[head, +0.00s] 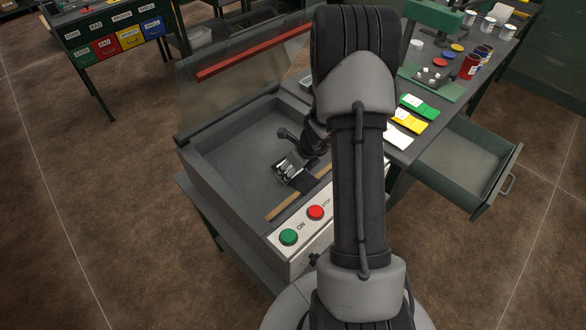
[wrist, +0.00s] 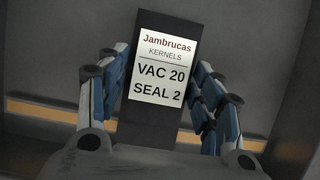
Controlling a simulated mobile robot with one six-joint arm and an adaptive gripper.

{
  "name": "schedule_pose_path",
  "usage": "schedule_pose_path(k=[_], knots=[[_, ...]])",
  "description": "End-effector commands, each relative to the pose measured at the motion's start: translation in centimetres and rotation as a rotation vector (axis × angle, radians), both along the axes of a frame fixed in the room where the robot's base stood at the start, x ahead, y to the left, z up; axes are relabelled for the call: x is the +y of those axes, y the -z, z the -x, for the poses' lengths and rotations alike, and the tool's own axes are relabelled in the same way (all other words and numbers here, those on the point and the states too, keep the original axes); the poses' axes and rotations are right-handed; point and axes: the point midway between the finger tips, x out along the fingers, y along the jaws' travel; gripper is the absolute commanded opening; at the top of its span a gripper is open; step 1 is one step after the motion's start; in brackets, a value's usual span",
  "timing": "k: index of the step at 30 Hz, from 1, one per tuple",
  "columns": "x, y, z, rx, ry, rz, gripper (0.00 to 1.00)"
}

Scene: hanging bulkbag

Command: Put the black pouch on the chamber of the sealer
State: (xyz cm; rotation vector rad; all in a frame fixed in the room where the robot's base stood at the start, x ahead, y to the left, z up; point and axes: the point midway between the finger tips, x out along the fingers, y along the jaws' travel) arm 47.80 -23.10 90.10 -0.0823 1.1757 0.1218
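The sealer stands in the middle of the head view with its clear lid raised. Its grey chamber (head: 235,150) is open. My gripper (head: 290,171) is low inside the chamber, close to the tan seal bar (head: 284,207). The black pouch (head: 306,182) shows as a small dark patch at the gripper's tip. In the wrist view the black pouch (wrist: 156,120) has a white label reading "Jambrucas KERNELS VAC 20 SEAL 2". The blue fingers of my gripper (wrist: 160,75) lie along both sides of it, apparently touching its edges. Whether the pouch touches the chamber floor is unclear.
The panel has a green ON button (head: 289,237) and a red STOP button (head: 316,213). The raised lid (head: 245,75) has a red strip. A workbench with colored cards (head: 411,118) and an open drawer (head: 455,165) stands right. My arm hides the sealer's right side.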

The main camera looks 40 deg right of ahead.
Motion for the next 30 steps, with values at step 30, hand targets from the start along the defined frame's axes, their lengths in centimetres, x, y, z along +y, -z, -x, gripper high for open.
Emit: schedule_pose_path(k=[30], knots=[[-0.4, -6.2, 2.2, -0.001, 0.001, 0.0, 0.8]])
